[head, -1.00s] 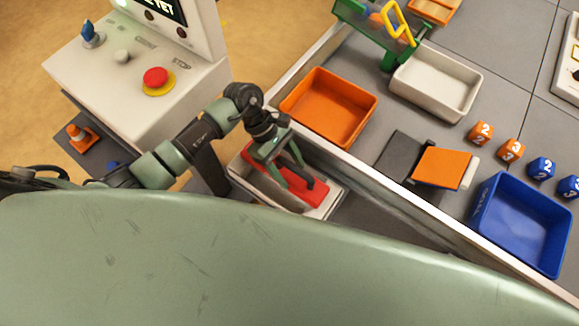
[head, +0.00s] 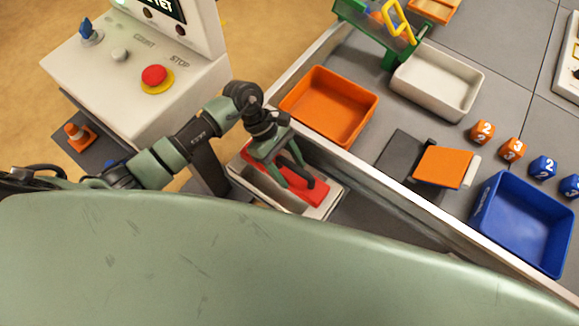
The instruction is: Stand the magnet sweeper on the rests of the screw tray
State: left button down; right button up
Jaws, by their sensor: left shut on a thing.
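The magnet sweeper (head: 313,194), a red block with a black handle, is at the screw tray (head: 240,178), a pale open tray beside the table's near wall. My left gripper (head: 297,182) reaches down over the tray and is shut on the sweeper, around its black handle. The sweeper lies within the tray's outline as seen from above. I cannot tell whether it touches the rests, which are hidden. My own green body covers the area just in front of the tray. My right gripper is not in view.
The table's raised edge (head: 385,185) runs close by on the right. Beyond it are an orange bin (head: 340,92), a white bin (head: 440,85), a blue bin (head: 525,225) and several numbered cubes (head: 483,132). A control console (head: 130,85) with a red button stands at the left.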

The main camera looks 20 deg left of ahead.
pick_arm(q)
jog(key=shift+f+b, duration=0.25)
jog(key=shift+b, duration=0.1)
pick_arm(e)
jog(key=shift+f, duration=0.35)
pick_arm(q)
jog(key=shift+c, duration=1.9)
grip_release()
